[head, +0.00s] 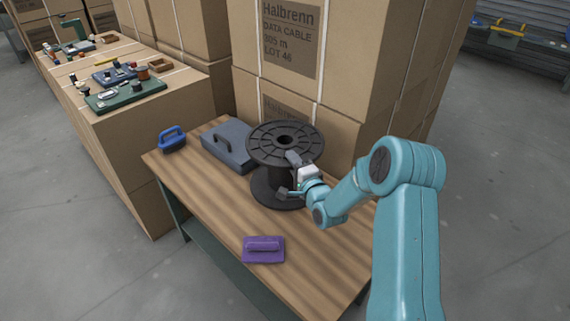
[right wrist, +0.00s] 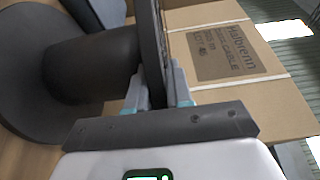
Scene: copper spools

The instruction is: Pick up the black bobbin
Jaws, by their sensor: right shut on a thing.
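The black bobbin (head: 284,138) is a large spool with two wide flanges. It stands upright on the wooden table (head: 215,205), near the boxes behind. My right gripper (head: 292,172) is at the bobbin's near right side and is shut on the rim of its upper flange. In the right wrist view the flange (right wrist: 151,40) runs edge-on between the two fingers (right wrist: 158,88). The bobbin's core (right wrist: 85,68) and its other flange show to the left there. The bobbin's lower right part is partly hidden by my gripper in the head view. My left gripper is not in view.
A grey case with a handle (head: 228,146) lies close left of the bobbin. A blue handled block (head: 172,139) is at the table's left end, a purple one (head: 263,250) at the front. Stacked cardboard boxes (head: 345,60) stand right behind the table.

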